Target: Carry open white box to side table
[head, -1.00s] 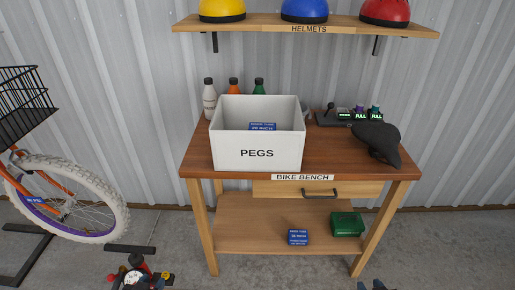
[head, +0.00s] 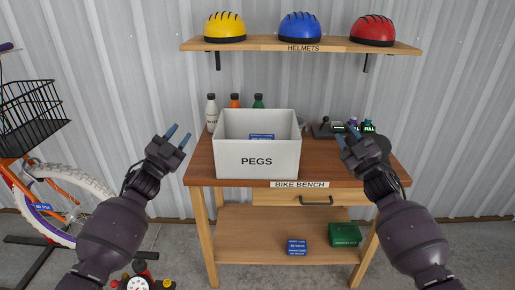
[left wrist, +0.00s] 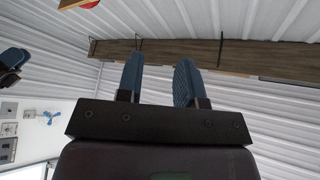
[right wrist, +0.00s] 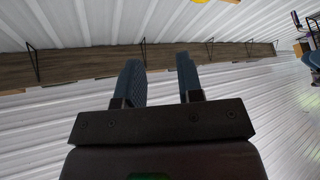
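The open white box (head: 257,160), marked PEGS, stands upright on the wooden bike bench (head: 345,172). A blue carton (head: 262,137) shows inside it. My left gripper (head: 178,135) is raised to the left of the box, apart from it, with its fingers pointing up. My right gripper (head: 346,136) is raised to the right of the box, also apart from it. In the left wrist view the left gripper (left wrist: 160,82) has a gap between its fingers and is empty. In the right wrist view the right gripper (right wrist: 162,82) is likewise parted and empty. No side table is seen.
Bottles (head: 235,101) stand behind the box. Chargers with small lit displays (head: 352,127) are at the bench's back right. A helmet shelf (head: 270,47) hangs above. A bike with a basket (head: 32,115) stands left. The lower shelf holds a blue box (head: 297,247) and green box (head: 344,235).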

